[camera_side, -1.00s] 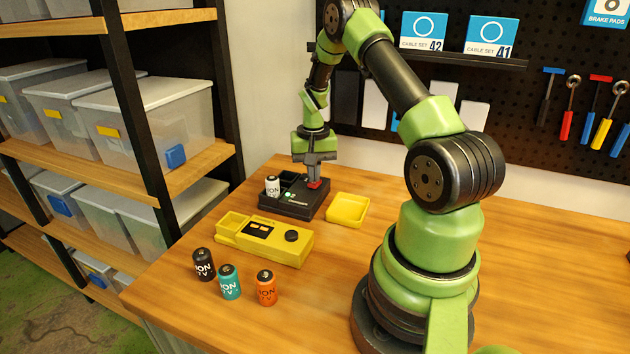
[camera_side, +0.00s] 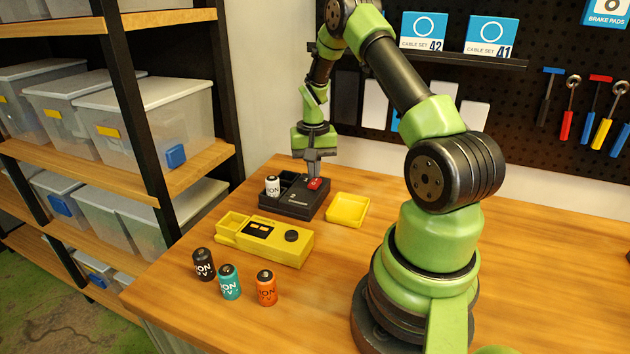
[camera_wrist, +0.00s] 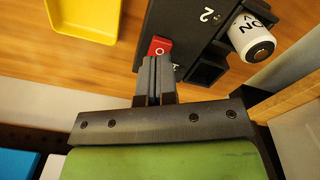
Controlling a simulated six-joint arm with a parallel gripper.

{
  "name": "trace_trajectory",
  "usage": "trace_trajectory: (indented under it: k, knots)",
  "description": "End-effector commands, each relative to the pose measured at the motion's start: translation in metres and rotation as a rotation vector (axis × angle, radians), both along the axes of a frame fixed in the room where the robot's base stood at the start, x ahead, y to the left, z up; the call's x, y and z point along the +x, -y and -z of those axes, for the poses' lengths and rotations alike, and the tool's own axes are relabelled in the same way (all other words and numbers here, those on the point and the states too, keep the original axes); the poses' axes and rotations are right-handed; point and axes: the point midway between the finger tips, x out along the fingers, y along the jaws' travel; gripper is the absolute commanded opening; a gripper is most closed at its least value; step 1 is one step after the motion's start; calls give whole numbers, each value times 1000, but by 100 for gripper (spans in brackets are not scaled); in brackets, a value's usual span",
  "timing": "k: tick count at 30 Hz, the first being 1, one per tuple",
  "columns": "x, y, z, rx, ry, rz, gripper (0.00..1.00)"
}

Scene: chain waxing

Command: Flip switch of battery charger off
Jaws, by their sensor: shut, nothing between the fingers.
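The black battery charger (camera_side: 290,206) sits on the wooden table, and it also shows in the wrist view (camera_wrist: 185,18). Its red rocker switch (camera_side: 315,184) is at the right end, and in the wrist view the switch (camera_wrist: 160,46) shows a white mark. A white battery (camera_side: 272,186) stands in one charger slot; the other slot looks empty. My gripper (camera_side: 314,174) is shut and empty, pointing down at the switch. In the wrist view its fingertips (camera_wrist: 156,62) are right at the switch's near edge; I cannot tell whether they touch it.
An open yellow tray (camera_side: 347,209) lies right of the charger. A yellow device (camera_side: 265,240) lies in front of it. A black battery (camera_side: 203,264), a teal battery (camera_side: 229,282) and an orange battery (camera_side: 265,288) stand near the table's front. The table's right side is clear.

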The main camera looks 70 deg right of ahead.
Motion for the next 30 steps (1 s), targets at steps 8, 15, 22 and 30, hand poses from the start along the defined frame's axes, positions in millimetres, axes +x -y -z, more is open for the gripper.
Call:
trace_trajectory:
  k: [8, 15, 22, 30]
  knots:
    - [0, 0, -24, -1, 2, 0, 0]
    - [0, 0, -44, -1, 0, 0, 0]
    - [0, 0, -51, 2, -1, 0, 0]
    - [0, 0, -51, 2, -1, 0, 0]
